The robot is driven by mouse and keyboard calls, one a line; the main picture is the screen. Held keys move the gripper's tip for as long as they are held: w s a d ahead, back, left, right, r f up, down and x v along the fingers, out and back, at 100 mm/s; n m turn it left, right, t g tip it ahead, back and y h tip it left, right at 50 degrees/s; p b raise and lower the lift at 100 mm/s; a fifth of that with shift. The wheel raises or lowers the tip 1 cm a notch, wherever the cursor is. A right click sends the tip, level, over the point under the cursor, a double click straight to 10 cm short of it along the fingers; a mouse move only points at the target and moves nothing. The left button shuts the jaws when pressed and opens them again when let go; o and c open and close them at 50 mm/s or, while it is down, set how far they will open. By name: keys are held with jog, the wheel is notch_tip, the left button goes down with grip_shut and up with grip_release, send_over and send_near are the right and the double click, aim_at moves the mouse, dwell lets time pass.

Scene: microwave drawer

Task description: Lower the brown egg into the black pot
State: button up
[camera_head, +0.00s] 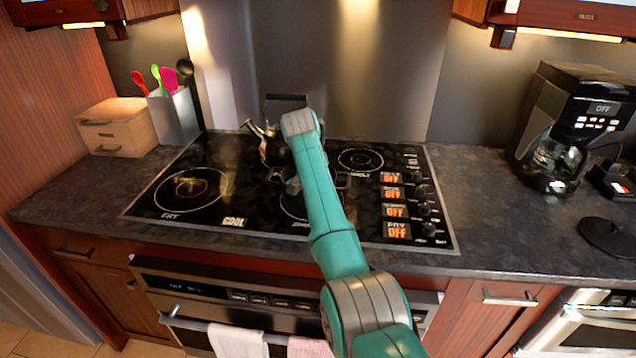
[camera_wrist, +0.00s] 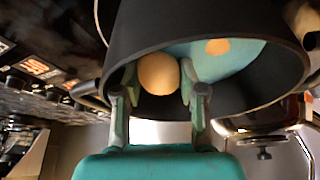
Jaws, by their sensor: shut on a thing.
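My gripper (camera_wrist: 159,82) is shut on the brown egg (camera_wrist: 158,70), one finger on each side of it, in the wrist view. The egg shows within the mouth of the black pot (camera_wrist: 150,30); its height above the pot's bottom is unclear. In the head view, the pot (camera_head: 290,188) stands on the stove, partly hidden behind my arm. My gripper and the egg are hidden there.
A kettle (camera_head: 270,150) stands behind the pot on the black cooktop (camera_head: 225,195). A utensil holder (camera_head: 174,118) and wooden box (camera_head: 115,127) stand left, a coffee maker (camera_head: 570,115) right. A light-blue patch with an orange spot (camera_wrist: 217,47) shows inside the pot.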

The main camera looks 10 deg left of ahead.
jog(key=o, duration=0.8)
